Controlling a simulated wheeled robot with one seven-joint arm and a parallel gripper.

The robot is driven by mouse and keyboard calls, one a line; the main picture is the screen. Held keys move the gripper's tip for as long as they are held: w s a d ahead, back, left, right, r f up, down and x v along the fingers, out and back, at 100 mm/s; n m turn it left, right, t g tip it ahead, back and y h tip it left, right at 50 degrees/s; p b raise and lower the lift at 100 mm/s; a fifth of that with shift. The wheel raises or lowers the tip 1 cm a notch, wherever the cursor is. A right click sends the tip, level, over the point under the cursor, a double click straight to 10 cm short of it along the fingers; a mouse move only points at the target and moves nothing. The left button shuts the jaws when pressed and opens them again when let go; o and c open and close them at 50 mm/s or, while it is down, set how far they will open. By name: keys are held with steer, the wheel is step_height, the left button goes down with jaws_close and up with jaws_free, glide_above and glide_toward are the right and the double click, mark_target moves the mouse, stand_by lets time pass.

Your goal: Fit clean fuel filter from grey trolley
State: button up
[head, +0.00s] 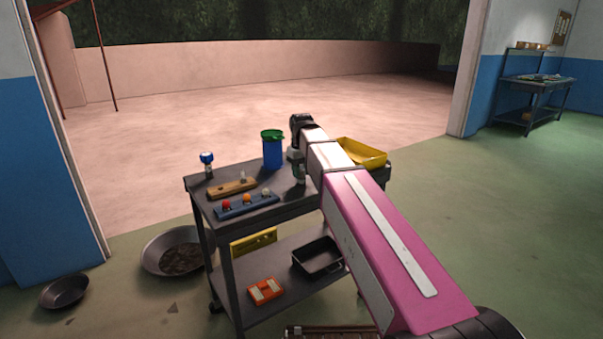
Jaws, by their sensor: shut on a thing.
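The grey trolley (283,207) stands in front of me. My pink and white arm reaches over its top from the lower right. My gripper (296,157) points down over the trolley's right part, partly hidden by the arm. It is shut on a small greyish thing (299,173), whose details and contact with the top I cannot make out. A small clear body with a blue cap (207,160) stands at the top's left. A small pale piece (242,174) stands at a wooden block (231,188). I cannot tell which of these is the clean fuel filter.
A blue rack (233,212) with red, orange and white knobs lies at the front. A blue bin with green rim (272,152) and a yellow tray (362,153) stand behind. The lower shelf holds a black tray (318,258). Pans (172,250) lie on the floor at left.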

mark_target(301, 167)
steer(key=shift+r, duration=3.25)
